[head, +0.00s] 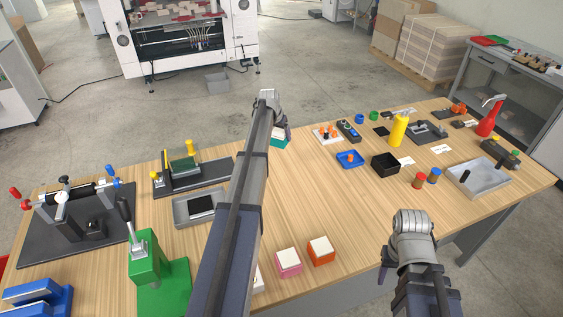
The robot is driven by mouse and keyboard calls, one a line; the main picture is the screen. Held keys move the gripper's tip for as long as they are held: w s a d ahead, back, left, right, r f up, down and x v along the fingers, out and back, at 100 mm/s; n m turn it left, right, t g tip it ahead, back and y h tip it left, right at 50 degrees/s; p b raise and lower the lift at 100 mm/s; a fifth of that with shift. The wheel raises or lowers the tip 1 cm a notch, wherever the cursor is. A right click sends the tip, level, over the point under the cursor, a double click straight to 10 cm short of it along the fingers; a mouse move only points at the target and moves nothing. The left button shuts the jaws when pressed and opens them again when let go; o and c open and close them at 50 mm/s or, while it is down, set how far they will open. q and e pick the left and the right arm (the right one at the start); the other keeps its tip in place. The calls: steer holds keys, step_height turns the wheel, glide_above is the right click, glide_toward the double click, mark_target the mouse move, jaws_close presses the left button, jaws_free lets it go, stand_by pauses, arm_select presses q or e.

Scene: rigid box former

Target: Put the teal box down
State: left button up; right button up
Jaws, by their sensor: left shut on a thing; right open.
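The teal box (281,142) shows near the far edge of the wooden table, at the end of my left arm. My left gripper (279,127) is shut on it. The arm and gripper hide much of the box, and I cannot tell whether it touches the table. My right gripper (384,272) is open and empty, low at the front right near the table's front edge.
A pink box (288,263) and an orange box (321,252), both white-topped, stand near the front edge. A grey tray (183,219) and clamp fixtures are left. A blue tray (347,166) and black bin (386,173) stand right. The table's middle is clear.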

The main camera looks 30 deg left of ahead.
arm_select(q)
steer(key=shift+f+b, duration=3.15)
steer(key=shift+f, duration=0.1)
step_height(320, 180, down, 4)
steer(key=b, duration=0.3)
steer(key=shift+r+b, duration=0.25)
steer(key=shift+b, duration=0.1)
steer(key=shift+f, duration=0.15)
steer(key=o, duration=1.3)
